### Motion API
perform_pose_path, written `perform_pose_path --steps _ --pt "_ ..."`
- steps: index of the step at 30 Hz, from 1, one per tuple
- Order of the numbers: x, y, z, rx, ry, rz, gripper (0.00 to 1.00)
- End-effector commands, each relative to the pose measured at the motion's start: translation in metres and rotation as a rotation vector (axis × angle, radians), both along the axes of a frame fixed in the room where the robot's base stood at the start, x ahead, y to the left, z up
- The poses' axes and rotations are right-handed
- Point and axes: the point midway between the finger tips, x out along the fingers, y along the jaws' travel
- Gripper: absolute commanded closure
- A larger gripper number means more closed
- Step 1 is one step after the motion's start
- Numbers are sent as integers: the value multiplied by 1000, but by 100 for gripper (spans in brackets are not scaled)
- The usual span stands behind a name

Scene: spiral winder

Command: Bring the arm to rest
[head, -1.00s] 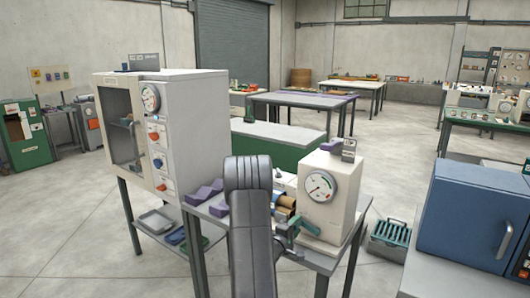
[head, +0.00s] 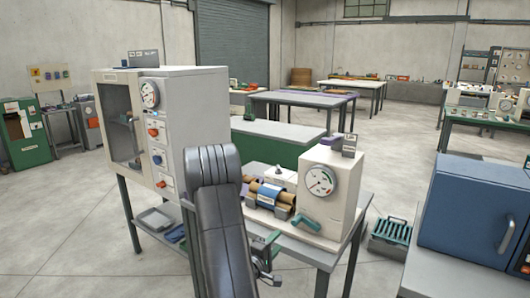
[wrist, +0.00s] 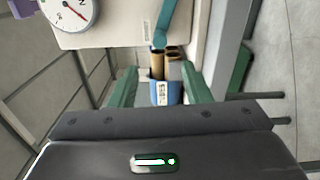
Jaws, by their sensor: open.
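My arm (head: 222,215) reaches forward over the near part of the table in the head view. My gripper (wrist: 158,72) shows its two green fingers apart in the wrist view, with nothing held. In the head view the gripper is low, partly hidden behind my arm, on the near side of the winder. The winder (head: 328,212) is a cream box with a round gauge and a teal crank handle (head: 306,222). Brown rolls with a blue band (head: 268,194) lie left of it. In the wrist view the blue band (wrist: 164,93) appears between the fingers, beyond them; contact is not visible.
A tall cream cabinet (head: 198,90) stands just left of my arm. The winder stands on a grey table (head: 330,255). A blue cabinet (head: 474,215) is at the right, with a crate (head: 388,236) on the floor between. Open floor lies beyond the crate.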

Motion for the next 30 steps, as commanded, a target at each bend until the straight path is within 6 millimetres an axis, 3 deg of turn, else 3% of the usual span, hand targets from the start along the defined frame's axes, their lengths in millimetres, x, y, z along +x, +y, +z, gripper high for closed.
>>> perform_pose_path --steps 21,30 --pt "117 -81 2 3 -4 -3 56" --pt "112 -82 10 140 -96 -1 56"
